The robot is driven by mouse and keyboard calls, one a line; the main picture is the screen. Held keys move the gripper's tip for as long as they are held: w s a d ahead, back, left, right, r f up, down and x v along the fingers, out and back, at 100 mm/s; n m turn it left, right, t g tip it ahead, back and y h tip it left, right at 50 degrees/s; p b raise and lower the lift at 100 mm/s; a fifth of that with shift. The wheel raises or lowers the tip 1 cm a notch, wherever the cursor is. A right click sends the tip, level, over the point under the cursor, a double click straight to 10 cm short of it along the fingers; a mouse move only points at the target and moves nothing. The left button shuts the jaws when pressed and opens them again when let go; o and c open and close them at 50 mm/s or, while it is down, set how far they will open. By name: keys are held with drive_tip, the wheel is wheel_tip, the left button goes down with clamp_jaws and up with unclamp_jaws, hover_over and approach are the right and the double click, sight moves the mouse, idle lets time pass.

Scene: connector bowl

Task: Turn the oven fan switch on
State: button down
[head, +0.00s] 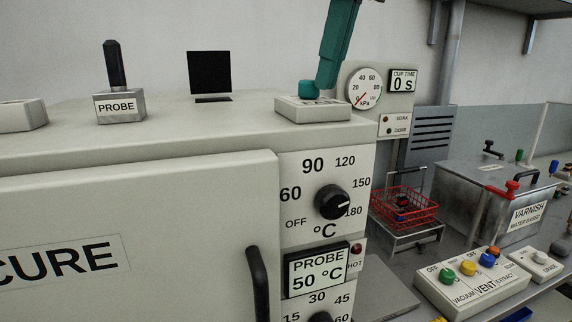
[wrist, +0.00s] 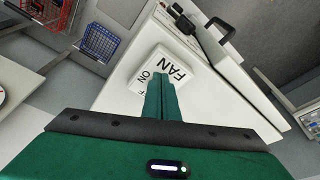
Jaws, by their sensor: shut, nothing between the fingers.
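The fan switch is a white block (head: 312,108) on top of the cream oven (head: 130,138), near its right front corner. In the wrist view the block (wrist: 153,62) reads FAN and ON, with another word partly covered. A short round teal piece (head: 308,88) stands on the left of the block in the head view. My green gripper (head: 325,90) comes down from above, its fingertips at the block just right of that piece. In the wrist view my gripper's fingers (wrist: 160,78) are together and empty, covering part of the block. I cannot tell whether they touch the switch.
A black-handled PROBE block (head: 120,106) and a small dark screen (head: 209,73) stand on the oven top. The temperature dial (head: 332,202) is on the front.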

drive_tip(key=shift+s+a, duration=0.3)
drive_tip(key=shift+a, duration=0.15)
idle(0.3)
drive_tip(key=shift+s+d, duration=0.1)
drive_tip(key=shift+s, duration=0.05)
drive_tip(key=shift+s+d, duration=0.1)
drive_tip(key=shift+s, duration=0.1)
wheel_tip(320, 180, up, 6)
idle(0.7)
drive_tip(key=shift+w+d, duration=0.1)
drive_tip(key=shift+d, duration=0.05)
